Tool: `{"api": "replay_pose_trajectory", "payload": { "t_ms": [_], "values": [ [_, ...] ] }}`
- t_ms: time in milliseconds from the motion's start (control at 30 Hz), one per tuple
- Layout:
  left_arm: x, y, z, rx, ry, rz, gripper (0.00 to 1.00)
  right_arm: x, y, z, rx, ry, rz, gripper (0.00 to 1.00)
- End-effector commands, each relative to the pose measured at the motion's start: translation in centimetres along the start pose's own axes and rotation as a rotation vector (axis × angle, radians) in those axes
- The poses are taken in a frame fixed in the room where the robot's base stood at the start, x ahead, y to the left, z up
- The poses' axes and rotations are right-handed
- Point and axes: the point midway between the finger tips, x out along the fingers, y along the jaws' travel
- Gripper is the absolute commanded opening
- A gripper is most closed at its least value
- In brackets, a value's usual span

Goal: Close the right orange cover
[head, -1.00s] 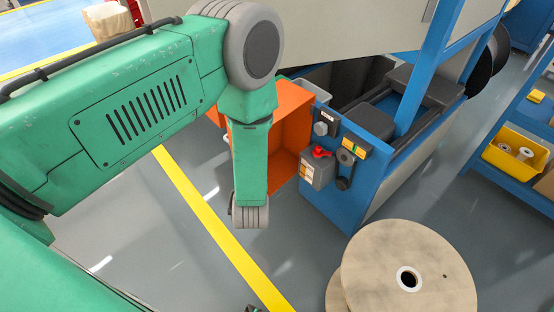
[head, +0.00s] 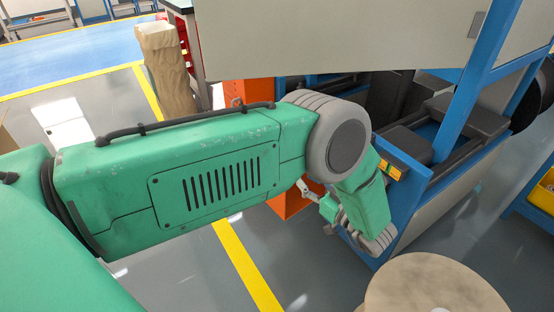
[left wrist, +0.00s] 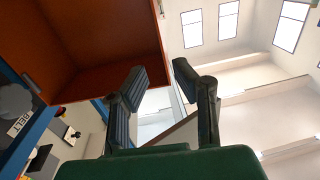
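An orange cover shows in the head view as an upper part (head: 252,92) and a lower part (head: 288,204), with my left arm hiding the middle between them. In the left wrist view, an orange box-like cover (left wrist: 95,45) fills the upper left, with its hollow inner side facing the camera. My left gripper (left wrist: 160,72) is open, its two dark fingers spread with nothing between them. The left finger overlaps the cover's lower right edge in the picture; I cannot tell whether it touches. My right gripper is not in view.
The blue machine frame (head: 480,90) and a large pale panel (head: 350,42) stand behind my arm. A wooden cable reel (head: 425,285) stands at the lower right. A blue shelf with a yellow bin (head: 543,192) is at the right edge.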

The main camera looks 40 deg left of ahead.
Motion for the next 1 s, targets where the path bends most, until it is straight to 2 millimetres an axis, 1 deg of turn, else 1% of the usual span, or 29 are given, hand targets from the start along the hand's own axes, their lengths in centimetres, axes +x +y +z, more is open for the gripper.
{"api": "replay_pose_trajectory", "payload": {
  "t_ms": [167,400,600,700,800,1000],
  "values": [
    [3.2,-0.1,0.0,0.000,0.000,-0.002,0.24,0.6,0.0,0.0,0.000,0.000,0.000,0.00],
    [8.2,0.0,0.1,0.001,0.003,0.000,0.24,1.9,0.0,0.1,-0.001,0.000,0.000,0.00],
    [11.6,0.0,0.1,0.001,0.002,0.001,0.24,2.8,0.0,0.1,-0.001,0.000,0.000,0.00],
    [12.6,0.1,0.0,0.001,0.002,0.003,0.24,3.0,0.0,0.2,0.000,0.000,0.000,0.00],
    [13.2,0.1,-0.1,0.001,0.001,0.003,0.24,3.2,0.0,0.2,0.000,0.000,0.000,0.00],
    [13.4,0.1,-0.1,0.001,0.001,0.003,0.24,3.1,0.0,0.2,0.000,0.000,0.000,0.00]
  ]
}}
